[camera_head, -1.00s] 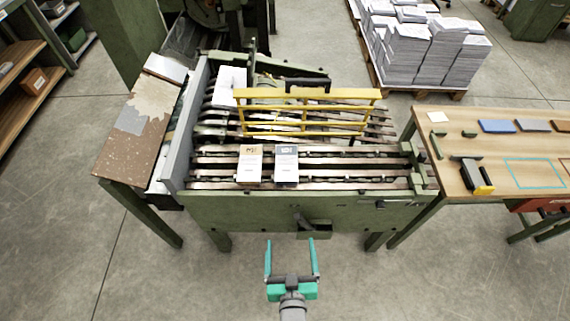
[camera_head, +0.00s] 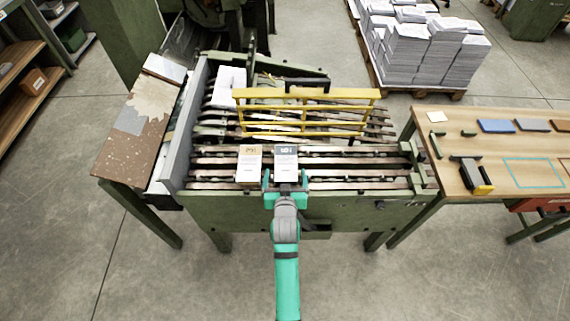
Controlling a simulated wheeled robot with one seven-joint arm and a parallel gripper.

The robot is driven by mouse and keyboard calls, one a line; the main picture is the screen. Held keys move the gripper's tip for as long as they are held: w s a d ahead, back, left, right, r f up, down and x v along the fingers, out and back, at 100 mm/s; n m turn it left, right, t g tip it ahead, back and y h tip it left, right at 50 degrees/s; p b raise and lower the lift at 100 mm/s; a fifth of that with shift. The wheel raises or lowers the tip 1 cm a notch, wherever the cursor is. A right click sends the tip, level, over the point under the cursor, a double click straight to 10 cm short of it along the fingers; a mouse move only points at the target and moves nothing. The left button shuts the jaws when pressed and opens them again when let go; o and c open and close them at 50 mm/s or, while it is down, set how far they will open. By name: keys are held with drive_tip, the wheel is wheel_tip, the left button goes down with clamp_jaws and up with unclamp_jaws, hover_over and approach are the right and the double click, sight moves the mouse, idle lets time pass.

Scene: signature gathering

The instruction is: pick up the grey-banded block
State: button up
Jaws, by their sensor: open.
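The grey-banded block (camera_head: 286,163) is white with a grey band near its top. It rests on the machine's slatted bed (camera_head: 345,172), near the front edge. My gripper (camera_head: 286,184) is open at the near end of this block, with one finger at each side. The gripper and wrist hide the block's lower part. I cannot tell whether the fingers touch it. An orange-banded white block (camera_head: 249,166) lies close on the left, just beside my left finger.
A yellow guard frame (camera_head: 308,93) stands behind the blocks. White paper (camera_head: 228,85) lies at the back left of the bed. A wooden table (camera_head: 530,150) with tools is at the right. Paper stacks (camera_head: 420,50) stand on a pallet behind. The slats right of the blocks are clear.

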sight(286, 163)
drive_tip(key=x, duration=0.2)
drive_tip(key=shift+w+f, duration=0.1)
drive_tip(key=shift+w, duration=0.15)
drive_tip(key=shift+w+a+f, duration=0.15)
drive_tip(key=shift+w, duration=0.2)
drive_tip(key=x, duration=0.2)
drive_tip(key=d+x, duration=0.1)
drive_tip(key=x, duration=0.1)
drive_tip(key=shift+w+a+f, duration=0.15)
drive_tip(key=shift+w, duration=0.2)
drive_tip(key=shift+a, duration=0.1)
drive_tip(key=c, duration=1.3)
drive_tip(key=shift+w, duration=0.2)
